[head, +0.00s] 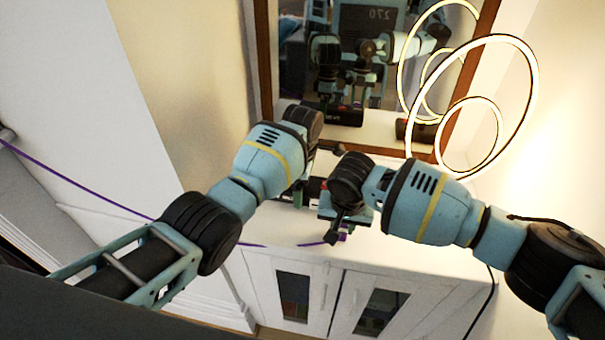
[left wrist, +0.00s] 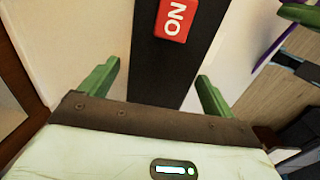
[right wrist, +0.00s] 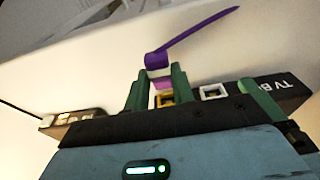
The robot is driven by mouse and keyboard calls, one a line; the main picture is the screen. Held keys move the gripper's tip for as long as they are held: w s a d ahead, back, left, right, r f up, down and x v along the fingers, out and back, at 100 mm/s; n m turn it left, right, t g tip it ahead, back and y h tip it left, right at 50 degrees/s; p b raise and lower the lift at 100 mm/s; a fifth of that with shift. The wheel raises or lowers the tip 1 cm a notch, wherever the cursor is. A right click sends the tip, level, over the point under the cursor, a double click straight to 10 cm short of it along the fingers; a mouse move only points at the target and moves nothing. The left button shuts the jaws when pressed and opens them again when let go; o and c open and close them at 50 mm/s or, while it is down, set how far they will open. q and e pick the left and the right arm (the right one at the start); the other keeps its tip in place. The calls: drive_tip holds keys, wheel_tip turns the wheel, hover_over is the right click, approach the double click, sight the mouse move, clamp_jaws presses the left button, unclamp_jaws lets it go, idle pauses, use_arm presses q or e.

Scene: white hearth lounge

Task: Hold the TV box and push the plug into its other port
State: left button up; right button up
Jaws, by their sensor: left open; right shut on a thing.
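The black TV box lies on the white cabinet top. In the left wrist view the box (left wrist: 180,65), with a red label, runs between the fingers of my left gripper (left wrist: 155,85), which is open around it. In the right wrist view the TV box (right wrist: 285,92) shows its lettering, a yellow-rimmed port (right wrist: 166,98) and a white-rimmed port (right wrist: 213,92). My right gripper (right wrist: 158,88) is shut on the purple plug (right wrist: 157,60), in line with the yellow-rimmed port. I cannot tell whether its tip is inside. In the head view the arms mostly hide the box.
The purple cable (head: 100,203) runs from the left wall to the cabinet (head: 390,255). A mirror (head: 350,135) stands behind, and a glowing ring lamp (head: 530,100) is at the right. A dark strip with several pale parts (right wrist: 72,118) shows at left in the right wrist view.

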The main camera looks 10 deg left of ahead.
use_arm(q)
drive_tip(key=shift+f, duration=0.3)
drive_tip(key=shift+c, duration=0.4)
drive_tip(key=c, duration=1.3)
use_arm(e)
drive_tip(key=shift+w, duration=1.1)
drive_tip(key=shift+w, duration=0.9)
idle(1.2)
drive_tip(key=o, duration=1)
drive_tip(key=shift+o, duration=0.2)
drive_tip(key=shift+r, duration=0.1)
